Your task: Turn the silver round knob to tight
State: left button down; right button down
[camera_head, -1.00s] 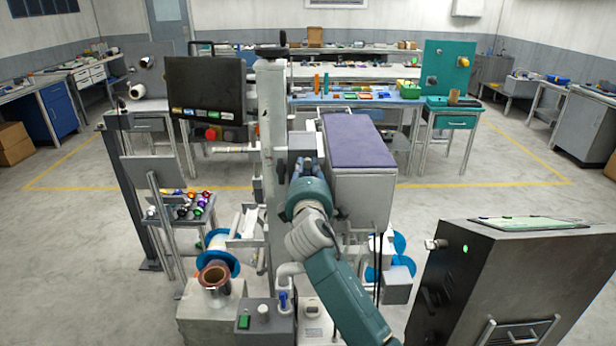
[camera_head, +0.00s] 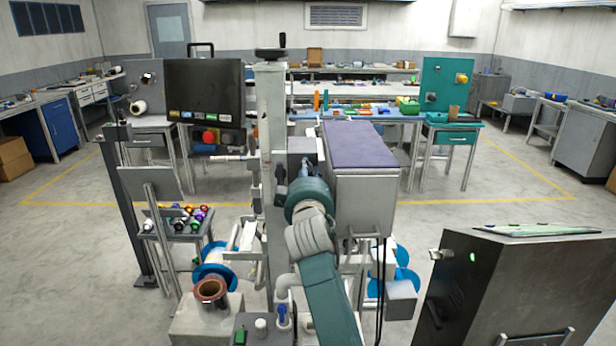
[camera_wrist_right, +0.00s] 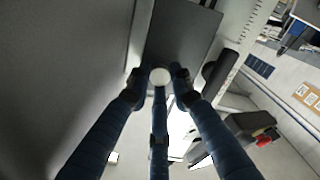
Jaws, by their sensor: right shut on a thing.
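The silver round knob (camera_wrist_right: 160,76) shows in the right wrist view as a small pale disc in front of a dark grey block (camera_wrist_right: 182,35) on the machine. My right gripper (camera_wrist_right: 159,80) has its dark blue fingers closed around the knob, one on each side and one below. In the head view my right gripper (camera_head: 306,166) reaches up to the machine's column, and my own wrist and arm hide the knob there. The knob's angle cannot be read. My left gripper is in neither view.
The machine's upright column (camera_head: 270,130) stands just left of my right arm, and a grey box with a purple top (camera_head: 355,145) is close on its right. A monitor (camera_head: 204,90) hangs at the left. A dark cabinet (camera_head: 500,285) stands at the front right.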

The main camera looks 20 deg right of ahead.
jog(key=shift+m, duration=0.3)
dwell(0.4)
jog(key=c, duration=1.5)
grip_release()
jog(key=shift+a, duration=0.1)
jog(key=shift+c, duration=0.2)
